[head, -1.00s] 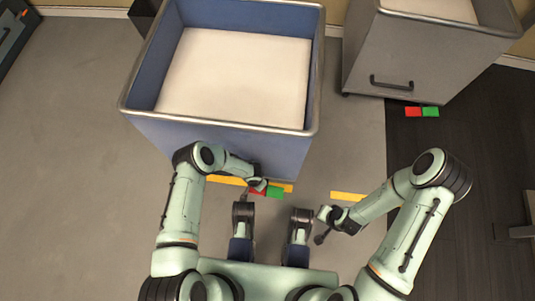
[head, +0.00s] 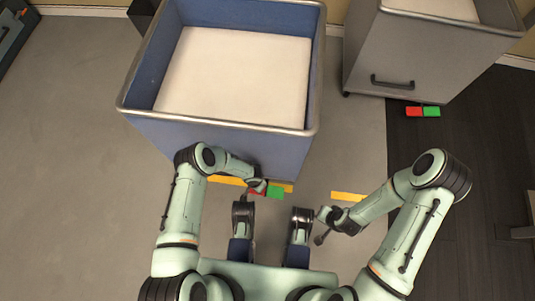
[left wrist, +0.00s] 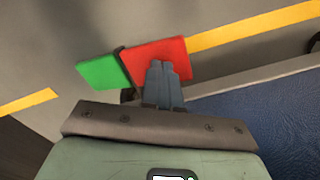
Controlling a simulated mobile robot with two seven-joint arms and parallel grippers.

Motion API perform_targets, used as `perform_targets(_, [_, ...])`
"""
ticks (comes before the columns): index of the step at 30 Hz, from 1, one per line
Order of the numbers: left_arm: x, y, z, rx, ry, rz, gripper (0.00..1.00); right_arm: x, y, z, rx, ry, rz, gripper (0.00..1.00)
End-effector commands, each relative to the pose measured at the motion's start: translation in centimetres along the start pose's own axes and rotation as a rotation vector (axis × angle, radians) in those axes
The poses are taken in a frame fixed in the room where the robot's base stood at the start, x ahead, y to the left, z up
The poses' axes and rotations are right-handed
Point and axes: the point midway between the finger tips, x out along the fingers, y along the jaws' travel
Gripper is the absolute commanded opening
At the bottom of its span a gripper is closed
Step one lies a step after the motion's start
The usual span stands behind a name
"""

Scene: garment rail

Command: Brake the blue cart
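The blue cart (head: 225,137) stands in front of me, with a pale floor inside its open top. At its near lower edge is a pedal with a red half (left wrist: 158,61) and a green half (left wrist: 103,72), divided by a dark strip. The green half also shows in the head view (head: 275,192). My left gripper (left wrist: 164,68) has its fingers together, with nothing visible between them. Its tips overlap the red half in the left wrist view; whether they touch it I cannot tell. My right gripper (head: 319,239) hangs away from the cart, its fingers too small to judge.
A grey cart (head: 420,60) with a dark handle stands at the back right, with its own red and green pedal (head: 422,111). Yellow floor strips (head: 347,196) lie near the blue cart. Grey floor to the left (head: 70,150) is clear.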

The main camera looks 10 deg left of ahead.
Motion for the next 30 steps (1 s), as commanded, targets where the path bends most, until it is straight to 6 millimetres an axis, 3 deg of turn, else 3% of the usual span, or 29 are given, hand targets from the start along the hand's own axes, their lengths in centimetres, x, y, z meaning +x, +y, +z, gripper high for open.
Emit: perform_targets(30, [1.6,0.2,-0.1,0.001,0.002,0.005,0.0,1.1,0.2,0.0,0.0,-0.002,0.001,0.0])
